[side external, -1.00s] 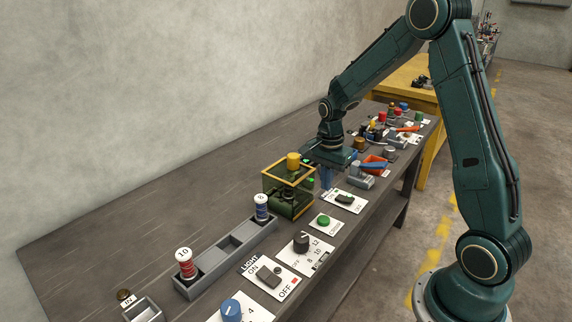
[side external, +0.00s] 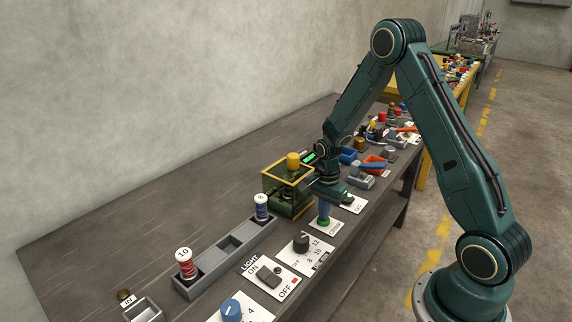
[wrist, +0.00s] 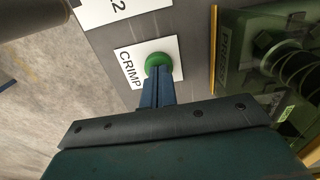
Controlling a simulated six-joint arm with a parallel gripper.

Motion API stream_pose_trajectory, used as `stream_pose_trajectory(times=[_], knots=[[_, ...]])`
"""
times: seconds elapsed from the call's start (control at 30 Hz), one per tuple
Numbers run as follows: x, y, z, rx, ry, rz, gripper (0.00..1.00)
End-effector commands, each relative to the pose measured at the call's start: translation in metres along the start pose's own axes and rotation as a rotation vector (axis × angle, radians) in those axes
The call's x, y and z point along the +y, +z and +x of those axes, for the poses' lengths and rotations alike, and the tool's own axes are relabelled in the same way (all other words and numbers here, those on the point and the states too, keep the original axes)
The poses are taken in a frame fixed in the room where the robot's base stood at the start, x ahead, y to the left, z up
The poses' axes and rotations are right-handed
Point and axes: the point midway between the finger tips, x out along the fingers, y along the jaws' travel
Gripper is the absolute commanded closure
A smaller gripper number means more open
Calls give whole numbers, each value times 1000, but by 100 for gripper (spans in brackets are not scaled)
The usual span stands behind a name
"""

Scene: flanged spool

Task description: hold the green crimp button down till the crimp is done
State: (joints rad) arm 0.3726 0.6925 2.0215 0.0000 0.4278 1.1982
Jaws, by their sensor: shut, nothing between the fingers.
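The green crimp button (side external: 323,223) sits on a white plate marked CRIMP, near the bench's front edge. In the wrist view the round button (wrist: 158,59) shows just past my fingertips. My gripper (side external: 323,216) points down over the button, its blue fingers shut with nothing between them. The fingertips (wrist: 158,71) overlap the button's near edge in the wrist view; they look at or very close to its top. I cannot tell whether the button is pressed down. The green crimp machine (side external: 280,201), with a yellow-edged clear guard, stands just behind my gripper.
A black dial (side external: 301,243), a light switch (side external: 269,277) and a blue knob (side external: 231,309) stand in front. A grey rack (side external: 201,272) holds a red spool (side external: 186,264) and a blue spool (side external: 262,207). Bins and other controls crowd the bench beyond my gripper.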

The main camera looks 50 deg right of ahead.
Motion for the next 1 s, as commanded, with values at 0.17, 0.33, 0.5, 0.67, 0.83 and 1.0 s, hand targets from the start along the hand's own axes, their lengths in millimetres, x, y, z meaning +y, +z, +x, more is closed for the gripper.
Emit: stream_pose_trajectory(times=[0.17, 0.33, 0.5, 0.67, 0.83, 1.0], knots=[[0, 0, 0, 0, 0, 0, 100], [0, 0, 3, 0, 1, 0, 100], [0, 0, 17, -1, 2, 0, 100], [1, 0, 24, -1, 2, 0, 100], [1, 0, 24, 0, 2, 0, 100], [2, 0, 24, -1, 3, 0, 100]])
